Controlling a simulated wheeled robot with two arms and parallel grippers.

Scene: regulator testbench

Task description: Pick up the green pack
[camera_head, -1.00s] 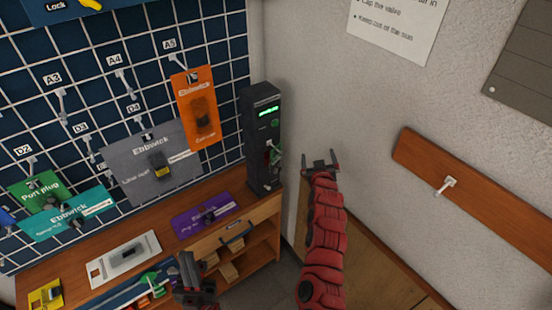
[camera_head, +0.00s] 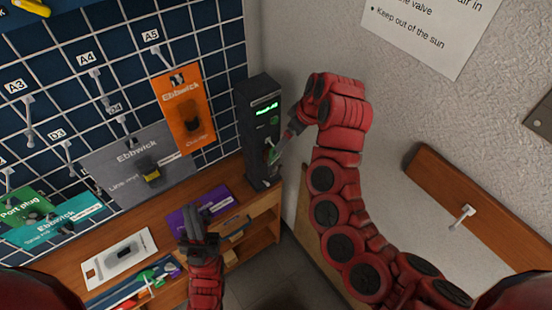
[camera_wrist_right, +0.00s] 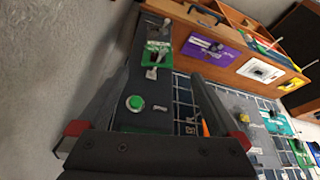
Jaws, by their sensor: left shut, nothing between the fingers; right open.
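A green pack labelled "Port plug" (camera_head: 24,208) hangs on the grid wall at the far left of the head view, partly overlapped by a teal pack. A small green card-like piece (camera_head: 272,156) sits at the front of the dark testbench unit (camera_head: 257,120). It also shows in the right wrist view (camera_wrist_right: 157,53), with a grey fitting over it. My right gripper (camera_head: 276,150) is open at this piece; in the wrist view its fingers (camera_wrist_right: 160,95) spread either side of the unit's face, and no contact is visible. My left gripper (camera_head: 194,212) is shut and empty in front of the bench.
An orange pack (camera_head: 184,105) and a grey pack (camera_head: 135,168) hang on the grid. A purple pack (camera_head: 190,212) and a white pack (camera_head: 119,256) lie on the wooden bench top. The wall and a wooden rail (camera_head: 480,215) are at the right.

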